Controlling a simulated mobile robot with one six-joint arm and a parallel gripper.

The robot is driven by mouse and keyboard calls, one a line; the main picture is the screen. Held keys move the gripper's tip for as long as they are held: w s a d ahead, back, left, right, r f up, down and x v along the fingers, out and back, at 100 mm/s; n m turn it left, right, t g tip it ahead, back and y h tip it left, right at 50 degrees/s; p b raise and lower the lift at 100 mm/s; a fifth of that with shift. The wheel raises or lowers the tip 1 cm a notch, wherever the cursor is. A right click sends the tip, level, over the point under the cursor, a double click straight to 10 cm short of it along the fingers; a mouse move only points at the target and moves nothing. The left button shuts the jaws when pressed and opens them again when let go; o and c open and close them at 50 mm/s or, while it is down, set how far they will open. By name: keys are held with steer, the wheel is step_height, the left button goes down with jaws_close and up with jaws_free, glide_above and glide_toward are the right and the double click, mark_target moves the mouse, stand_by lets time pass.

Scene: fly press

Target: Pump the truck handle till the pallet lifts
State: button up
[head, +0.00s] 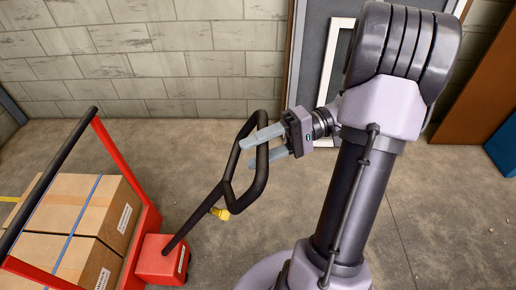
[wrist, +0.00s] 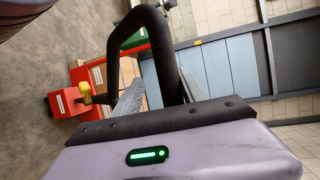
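The black looped truck handle (head: 230,187) rises on a tilted bar from the red pallet truck body (head: 158,262) in the head view. A small yellow lever (head: 220,213) sits below the loop. My gripper (head: 247,153) is at the loop's right side, its two grey fingers apart, with the loop's bar passing between them. In the wrist view the handle (wrist: 150,25) arches between the spread fingers (wrist: 160,92), and a gap shows beside the bar. Strapped cardboard boxes (head: 75,200) stand behind the truck body. The pallet under them is hidden.
A red frame with a black top rail (head: 125,165) stands around the boxes. A block wall (head: 150,60) runs behind, with a grey door panel (head: 320,50) leaning there. A blue object (head: 503,147) stands at far right.

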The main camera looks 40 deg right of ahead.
steer(key=shift+s+d+r, duration=0.1)
steer(key=shift+d+r, duration=0.05)
steer(key=p+v, duration=1)
steer(key=v, duration=0.7)
steer(key=shift+s, duration=0.2)
steer(key=shift+d, duration=0.1)
steer(key=w+a+r+g+h, duration=0.1)
steer(key=a+g+h, duration=0.1)
steer(key=a, duration=0.3)
steer(key=w+a+r+n+g+h+b, duration=0.1)
steer(key=a+r+g+h, duration=0.1)
steer(key=a, duration=0.3)
steer(key=w+a+r+n+g+h, duration=0.1)
steer(key=a+r+g+h, duration=0.1)
steer(key=a, duration=0.3)
steer(key=shift+a+r+g, duration=0.1)
steer(key=shift+a+g, duration=0.15)
steer(key=shift+g, duration=0.15)
steer(key=s+a+m+t+h+b, duration=0.2)
steer(key=a+t+h, duration=0.5)
steer(key=a, duration=1)
steer(key=shift+s+a+r+t+b, duration=0.3)
steer(key=shift+s+a+r+t, duration=0.05)
steer(key=shift+s+t, duration=0.2)
